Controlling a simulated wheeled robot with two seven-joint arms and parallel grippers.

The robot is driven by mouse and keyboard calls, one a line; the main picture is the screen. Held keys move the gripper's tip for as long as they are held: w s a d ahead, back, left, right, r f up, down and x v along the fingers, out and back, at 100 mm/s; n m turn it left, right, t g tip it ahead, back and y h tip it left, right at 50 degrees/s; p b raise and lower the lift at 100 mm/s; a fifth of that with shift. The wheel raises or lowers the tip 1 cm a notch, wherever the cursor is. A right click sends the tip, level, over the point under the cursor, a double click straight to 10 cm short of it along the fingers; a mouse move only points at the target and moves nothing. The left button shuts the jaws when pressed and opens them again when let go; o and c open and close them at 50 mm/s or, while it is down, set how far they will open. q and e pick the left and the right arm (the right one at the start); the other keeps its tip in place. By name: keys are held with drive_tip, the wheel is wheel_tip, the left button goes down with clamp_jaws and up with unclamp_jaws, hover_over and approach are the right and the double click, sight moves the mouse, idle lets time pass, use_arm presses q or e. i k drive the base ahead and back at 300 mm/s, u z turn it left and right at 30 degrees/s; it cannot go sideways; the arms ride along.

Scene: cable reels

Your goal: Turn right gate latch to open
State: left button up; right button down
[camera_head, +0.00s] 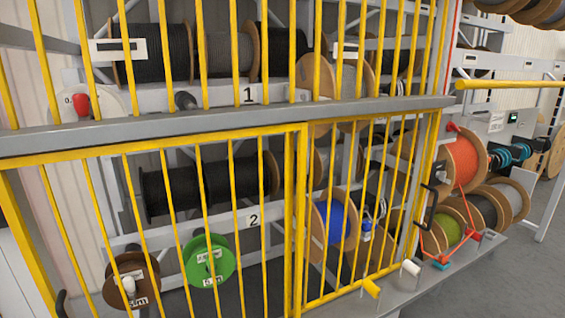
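A yellow barred gate (303,215) fills the left and middle of the head view, with a grey horizontal rail (220,124) across it. Its lower right section is narrower and ends at a yellow post near the right. A black handle (429,212) stands upright beside that post. A short yellow lever-like piece (371,288) sits low at the gate's bottom right. I cannot tell which of these is the right gate latch. The gate section appears closed, in line with its neighbour. Neither of my grippers shows in this view.
Behind the bars are racks with dark cable reels, a green reel (208,261), a brown reel (131,279) and a blue reel (334,222). Right of the gate are an orange reel (463,162) and an olive reel (447,231). A yellow horizontal bar (510,84) juts out at upper right. Grey floor is clear at lower right.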

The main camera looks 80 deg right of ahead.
sight(441, 175)
drive_tip(key=z, duration=3.85)
